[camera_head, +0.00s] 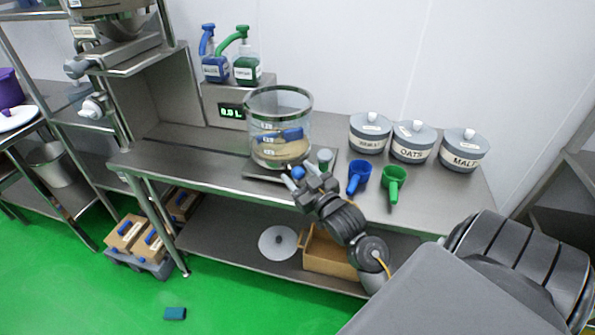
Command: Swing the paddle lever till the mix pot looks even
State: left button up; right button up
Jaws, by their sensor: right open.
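The mix pot (280,103) is a clear, marked cylinder on the steel bench. Tan contents (272,152) lie in its lower part, and a blue piece (291,135) shows across the pot above them. I cannot tell how even the mix is. A small blue knob (298,172), perhaps the paddle lever's end, is at the pot's front right foot. My right gripper (292,179) is open at this knob, with its fingers pointing up-left. I cannot tell whether they touch it; the lever's shaft is not clear. My left gripper is not in view.
Three lidded canisters, one marked OATS (412,143), stand behind. Pump bottles (247,70) and a display (231,110) are at the back left.

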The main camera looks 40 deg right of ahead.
jog(key=shift+w, duration=0.5)
grip_shut()
